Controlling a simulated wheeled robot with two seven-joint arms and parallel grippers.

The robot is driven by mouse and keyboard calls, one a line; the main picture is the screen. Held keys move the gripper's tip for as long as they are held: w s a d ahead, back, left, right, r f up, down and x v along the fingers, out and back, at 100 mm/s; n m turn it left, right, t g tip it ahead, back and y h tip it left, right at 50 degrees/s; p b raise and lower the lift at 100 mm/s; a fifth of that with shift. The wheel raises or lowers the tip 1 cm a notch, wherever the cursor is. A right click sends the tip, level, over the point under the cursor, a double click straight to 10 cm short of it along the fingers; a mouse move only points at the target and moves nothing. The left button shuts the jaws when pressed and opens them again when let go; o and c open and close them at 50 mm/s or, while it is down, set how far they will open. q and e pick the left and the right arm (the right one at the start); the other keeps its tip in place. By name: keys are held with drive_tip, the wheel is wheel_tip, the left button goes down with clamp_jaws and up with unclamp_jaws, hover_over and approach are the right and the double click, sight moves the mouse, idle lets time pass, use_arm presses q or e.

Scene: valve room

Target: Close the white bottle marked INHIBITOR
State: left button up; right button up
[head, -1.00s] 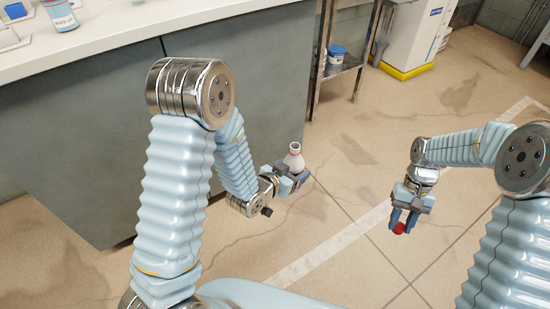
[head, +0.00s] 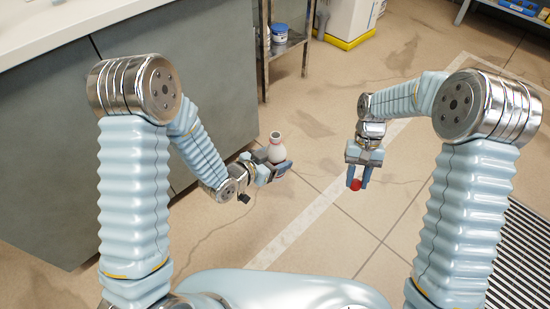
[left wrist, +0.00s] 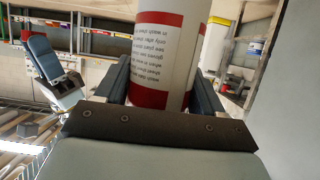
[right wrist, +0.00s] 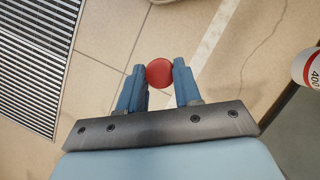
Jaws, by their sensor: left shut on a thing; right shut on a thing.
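A white bottle (head: 277,152) with a reddish ring at its open neck stands upright in my left gripper (head: 274,168), which is shut on its body. In the left wrist view the bottle (left wrist: 170,45) fills the middle, with red bands and small print; no name can be read. My right gripper (head: 357,178) points down and is shut on a red cap (head: 355,185). The cap (right wrist: 160,72) sits between the fingertips in the right wrist view. The bottle also shows at that view's right edge (right wrist: 312,70). The cap is apart from the bottle, to its right and lower in the head view.
A grey cabinet with a white top (head: 60,28) stands at the left. Behind are a metal shelf with a blue-and-white tub (head: 279,32) and a white unit with a yellow base (head: 347,40). A floor grate (head: 520,255) lies at the right. The floor between my arms is clear.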

drive_tip(key=w+a+r+m+t+y, duration=0.1)
drive_tip(key=w+a+r+m, duration=0.1)
drive_tip(key=a+r+m, duration=0.3)
drive_tip(key=w+a+r+m+t+y, duration=0.1)
drive_tip(key=a+r+m, duration=0.5)
drive_tip(key=a+r, duration=0.8)
drive_tip(key=w+a+y, duration=0.1)
drive_tip(key=w+a, duration=0.1)
drive_tip(key=a, duration=0.1)
drive_tip(key=shift+w+y, duration=0.25)
drive_tip(key=shift+y, duration=0.05)
drive_tip(key=shift+a, duration=0.1)
wheel_tip(320, 180, down, 4)
drive_tip(key=shift+a, duration=0.15)
